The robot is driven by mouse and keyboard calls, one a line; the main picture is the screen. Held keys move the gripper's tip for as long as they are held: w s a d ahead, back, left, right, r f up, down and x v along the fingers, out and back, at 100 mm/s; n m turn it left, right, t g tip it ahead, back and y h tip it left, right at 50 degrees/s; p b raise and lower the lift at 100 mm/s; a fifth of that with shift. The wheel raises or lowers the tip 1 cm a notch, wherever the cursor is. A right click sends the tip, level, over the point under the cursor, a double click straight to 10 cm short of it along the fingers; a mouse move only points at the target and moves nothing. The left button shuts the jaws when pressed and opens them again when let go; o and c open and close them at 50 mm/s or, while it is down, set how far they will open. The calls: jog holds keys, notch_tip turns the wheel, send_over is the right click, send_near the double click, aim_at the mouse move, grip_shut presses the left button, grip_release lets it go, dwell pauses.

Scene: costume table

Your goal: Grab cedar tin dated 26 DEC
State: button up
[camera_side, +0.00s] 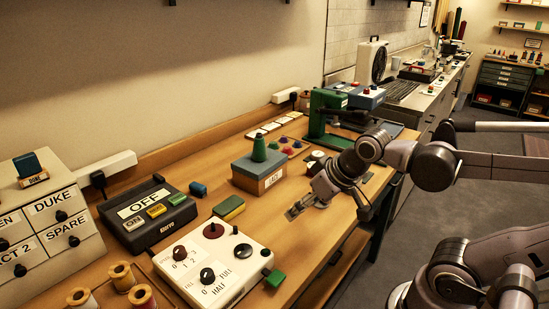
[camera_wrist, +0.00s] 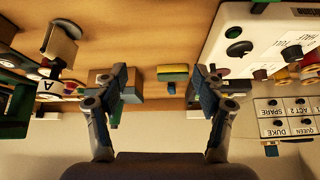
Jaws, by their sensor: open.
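I cannot read a 26 DEC date on anything, so I cannot tell which thing is the cedar tin.
A blue-topped box with a green cone (camera_side: 259,168) stands left of my gripper. A green and yellow block (camera_side: 229,207) and a white knob panel (camera_side: 215,262) lie nearer. A green machine (camera_side: 325,112) stands behind. Bare wood (camera_side: 275,215) lies below my gripper.

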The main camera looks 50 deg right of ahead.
jog(key=w+d+r+m+g+h, duration=0.1)
jog(key=w+d+r+m+g, duration=0.1)
jog(key=d+m, duration=0.35)
jog(key=w+d+r+m+g, duration=0.1)
jog(key=w+d+m+g, duration=0.15)
jog(key=d, duration=0.55)
jog(key=s+d+m, duration=0.1)
jog(key=d+m, duration=0.2)
jog(key=d, duration=0.2)
jog(key=s+d+m+g, duration=0.1)
jog(key=d+m, duration=0.2)
jog(key=d, duration=0.3)
jog(key=s+d+f+m+g+y, duration=0.1)
jog(key=d+m, duration=0.2)
jog(key=d, duration=0.3)
jog(key=shift+s+d+f, duration=0.1)
jog(key=shift+s+d, duration=0.05)
jog(key=shift+d, duration=0.05)
jog(key=shift+a+f, duration=0.15)
jog(key=shift+f, duration=2.45)
jog(key=shift+a+f, duration=0.1)
jog(key=shift+f, duration=2.5)
jog(key=c, duration=1.3)
